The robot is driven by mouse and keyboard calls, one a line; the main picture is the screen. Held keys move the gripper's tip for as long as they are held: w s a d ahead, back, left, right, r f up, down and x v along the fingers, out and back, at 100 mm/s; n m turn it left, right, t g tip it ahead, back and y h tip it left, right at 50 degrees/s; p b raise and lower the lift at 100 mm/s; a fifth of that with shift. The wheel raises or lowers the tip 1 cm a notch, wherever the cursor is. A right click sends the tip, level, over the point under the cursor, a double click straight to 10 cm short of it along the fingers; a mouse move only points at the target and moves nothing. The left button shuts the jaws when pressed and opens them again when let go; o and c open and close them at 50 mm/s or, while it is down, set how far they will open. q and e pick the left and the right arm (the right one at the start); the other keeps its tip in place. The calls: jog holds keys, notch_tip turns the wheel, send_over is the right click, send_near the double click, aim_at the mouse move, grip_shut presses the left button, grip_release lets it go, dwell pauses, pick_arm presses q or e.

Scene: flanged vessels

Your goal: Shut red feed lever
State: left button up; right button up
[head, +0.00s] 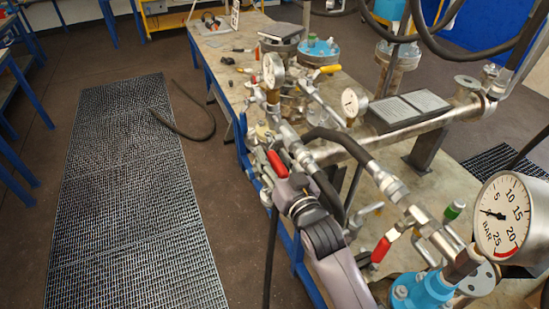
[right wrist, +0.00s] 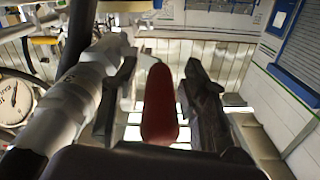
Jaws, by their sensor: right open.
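A red lever (head: 277,163) shows on the pipework at the bench's near left edge, right at the end of my right arm. In the right wrist view a red lever (right wrist: 160,105) stands between the two dark fingers of my right gripper (right wrist: 162,85). The fingers are apart, one on each side of it, and I see a gap on the right side. In the head view the gripper (head: 286,178) is small and partly hidden by its own wrist. A second red lever (head: 381,250) sits lower right, near a blue flange. My left gripper is not in view.
Steel pipes, a black hose (head: 345,143) and a large gauge (head: 503,215) crowd the bench on the right. Smaller gauges (head: 273,70) (head: 350,103) and a yellow lever (head: 330,69) are farther back. The floor grating (head: 130,190) on the left is mostly clear.

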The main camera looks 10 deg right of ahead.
grip_shut()
dwell(0.4)
dwell(0.4)
